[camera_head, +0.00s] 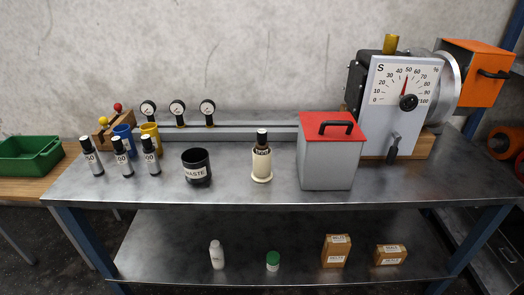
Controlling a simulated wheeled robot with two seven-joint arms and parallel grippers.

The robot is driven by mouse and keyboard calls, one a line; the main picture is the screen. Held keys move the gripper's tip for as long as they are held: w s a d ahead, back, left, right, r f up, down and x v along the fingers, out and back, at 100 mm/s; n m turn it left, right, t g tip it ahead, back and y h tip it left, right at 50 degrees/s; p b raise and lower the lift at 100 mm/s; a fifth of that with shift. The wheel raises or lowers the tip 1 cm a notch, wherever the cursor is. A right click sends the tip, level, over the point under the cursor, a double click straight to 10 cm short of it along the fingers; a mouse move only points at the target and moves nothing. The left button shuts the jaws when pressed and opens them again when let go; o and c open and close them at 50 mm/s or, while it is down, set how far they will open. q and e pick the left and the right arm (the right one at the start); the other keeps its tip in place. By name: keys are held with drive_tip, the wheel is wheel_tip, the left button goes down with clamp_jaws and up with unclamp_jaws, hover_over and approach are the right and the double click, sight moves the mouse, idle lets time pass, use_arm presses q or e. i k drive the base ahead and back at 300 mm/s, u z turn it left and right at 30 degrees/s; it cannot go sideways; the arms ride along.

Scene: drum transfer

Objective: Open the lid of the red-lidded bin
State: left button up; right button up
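The red-lidded bin (326,169) is a grey box standing on the metal table, right of the middle in the head view. Its red lid (318,126) lies flat on top and looks shut. A black bar handle (336,127) is fixed on the lid. Neither of my grippers shows in the head view.
On the metal table (225,206) stand a black waste cup (196,167), a cream holder with a bottle (262,163), and several labelled bottles at the left. A large dial machine (404,85) stands behind the bin at right. Table space in front of the bin is narrow.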

sight(317, 126)
drive_tip(key=u, duration=0.55)
drive_tip(key=k, duration=0.6)
drive_tip(key=u, duration=1.15)
drive_tip(key=i, duration=1)
drive_tip(key=z, duration=0.5)
drive_tip(key=i, duration=0.8)
drive_tip(key=z, duration=0.7)
